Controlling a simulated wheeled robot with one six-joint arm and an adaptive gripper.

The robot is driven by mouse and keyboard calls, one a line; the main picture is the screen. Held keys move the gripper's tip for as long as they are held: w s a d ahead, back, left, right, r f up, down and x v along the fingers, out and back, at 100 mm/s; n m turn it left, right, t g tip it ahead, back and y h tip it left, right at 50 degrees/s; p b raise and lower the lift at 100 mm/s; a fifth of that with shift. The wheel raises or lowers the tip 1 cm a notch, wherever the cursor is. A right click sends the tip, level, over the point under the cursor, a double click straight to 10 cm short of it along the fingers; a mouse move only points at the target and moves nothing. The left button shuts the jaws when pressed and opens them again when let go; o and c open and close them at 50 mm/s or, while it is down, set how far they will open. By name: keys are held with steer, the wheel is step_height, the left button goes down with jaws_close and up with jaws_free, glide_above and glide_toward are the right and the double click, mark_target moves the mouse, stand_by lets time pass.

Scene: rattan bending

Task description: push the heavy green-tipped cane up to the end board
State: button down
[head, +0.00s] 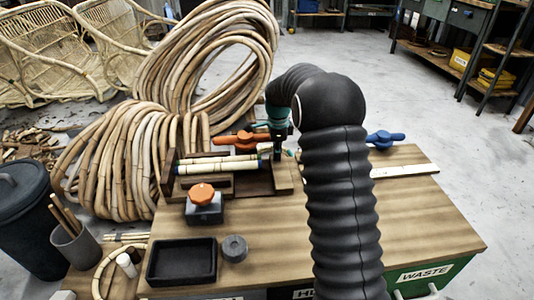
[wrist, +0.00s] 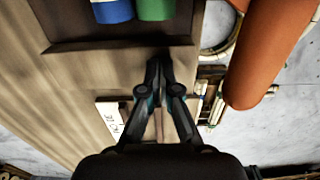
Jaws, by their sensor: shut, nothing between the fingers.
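The green-tipped cane (wrist: 155,9) shows at the top of the wrist view, beside a blue-tipped cane (wrist: 112,10). A dark upright board (head: 168,172) stands at the frame's left end. My gripper (wrist: 160,64) is shut and empty, over the wood beyond the coloured ends and apart from them. In the head view my gripper (head: 278,148) is at the frame's right end, partly hidden by my arm.
An orange-knobbed block (head: 203,207), a black tray (head: 181,262) and a grey puck (head: 234,248) sit in front. The bench's front right is clear.

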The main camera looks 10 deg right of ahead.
step_height(320, 180, up, 10)
steer(key=p, duration=0.1)
